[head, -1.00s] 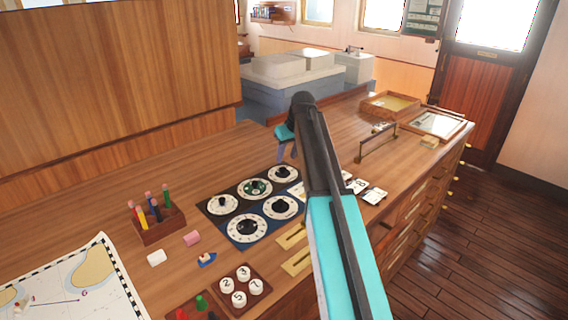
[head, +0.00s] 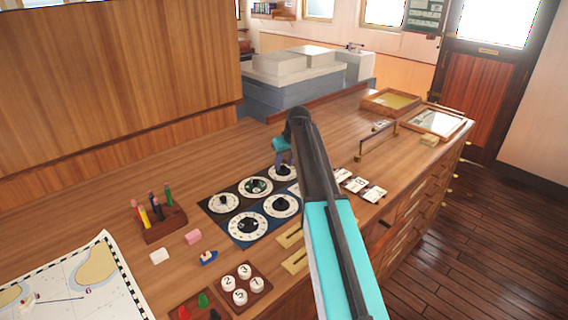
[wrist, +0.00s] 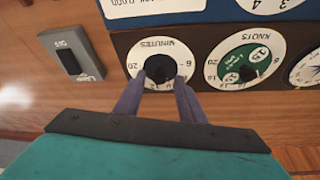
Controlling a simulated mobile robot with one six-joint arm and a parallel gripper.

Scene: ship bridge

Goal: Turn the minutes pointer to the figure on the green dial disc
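The minutes dial (wrist: 133,62) is a white ring with a black knob (wrist: 160,66) at its middle; in the head view the dial (head: 294,173) is partly hidden by my gripper. My gripper (wrist: 161,82) is over this dial, its two purple-grey fingers apart on either side of the knob. I cannot tell whether they touch it. In the head view my gripper (head: 284,163) points down at the dial. The green dial disc (wrist: 262,53) lies inside the knots dial beside it, with a dark knob; its figures are too small to read surely.
Other white dials (head: 222,203) with black knobs stand close by on dark panels. A grey switch box (wrist: 71,56) is left of the minutes dial in the wrist view. White cards (head: 374,194), a brass-coloured rail (head: 377,143) and a pen holder (head: 164,224) are also on the counter.

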